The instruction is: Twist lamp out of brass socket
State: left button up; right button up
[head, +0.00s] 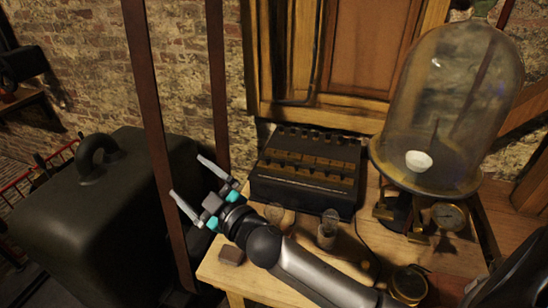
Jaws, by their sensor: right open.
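My right gripper (186,175) is open and empty, its two fingers spread and pointing up and left, beyond the table's left edge. Its arm crosses the table from the lower right. A small glass piece on a short stand (327,236) is on the table just beyond my forearm; it may be the lamp in its socket, but it is too small to tell. Another clear rounded glass (275,212) shows beside my wrist, partly hidden by the arm. A round brass-rimmed piece (408,284) sits near the front right. My left gripper is not in view.
A dark box with rows of brass-coloured parts (308,168) stands at the back of the wooden table (213,270). A large glass bell jar (450,100) stands at right, with a gauge (449,216) below. A small dark block (231,255) lies near the left edge. A big dark case (100,215) is at left.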

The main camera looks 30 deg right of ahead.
jog(key=a+r+n+g+y, duration=0.3)
jog(key=a+r+n+y, duration=0.5)
jog(key=n+y, duration=0.25)
jog(key=n+g+h+p, duration=0.1)
jog(key=n+g+h, duration=0.8)
jog(key=g+h, duration=0.6)
send_over(274, 205)
notch_tip(274, 205, down, 5)
jog(key=shift+m, duration=0.25)
notch_tip(274, 205, down, 15)
jog(key=shift+w+d, duration=0.1)
